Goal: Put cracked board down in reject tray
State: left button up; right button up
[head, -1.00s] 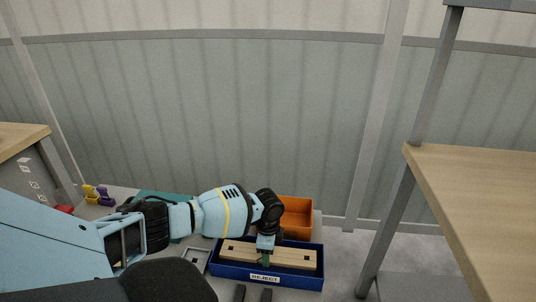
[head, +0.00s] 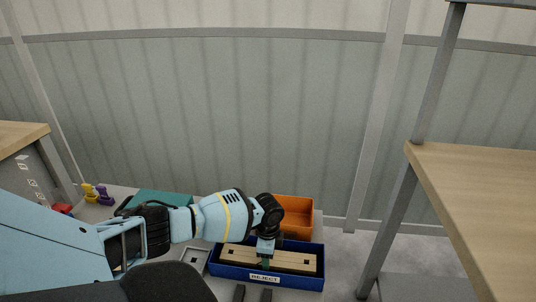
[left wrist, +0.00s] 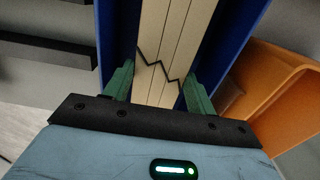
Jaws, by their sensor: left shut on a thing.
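The cracked board (head: 295,261) is a pale wooden plank with dark square marks, and it lies lengthwise within the blue reject tray (head: 306,283). In the left wrist view a dark zigzag crack crosses the board (left wrist: 170,30) between the green fingers of my left gripper (left wrist: 158,85). My left gripper (head: 266,262) is shut on the board near its middle, inside the tray's walls. The blue tray walls (left wrist: 236,40) rise on both sides of the board. Whether the board touches the tray floor is hidden. My right gripper is not in view.
An orange bin (head: 298,216) stands just behind the reject tray, also at right in the left wrist view (left wrist: 275,90). A wooden-topped bench (head: 490,190) stands right.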

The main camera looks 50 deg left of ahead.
pick_arm(q)
jog(key=shift+f, duration=0.5)
jog(key=shift+f+b, duration=0.45)
jog(key=shift+b, duration=0.1)
jog(key=shift+f, duration=0.35)
jog(key=shift+f+b, duration=0.25)
jog(key=shift+b, duration=0.15)
jog(key=o, duration=1.2)
jog(key=shift+c, duration=0.2)
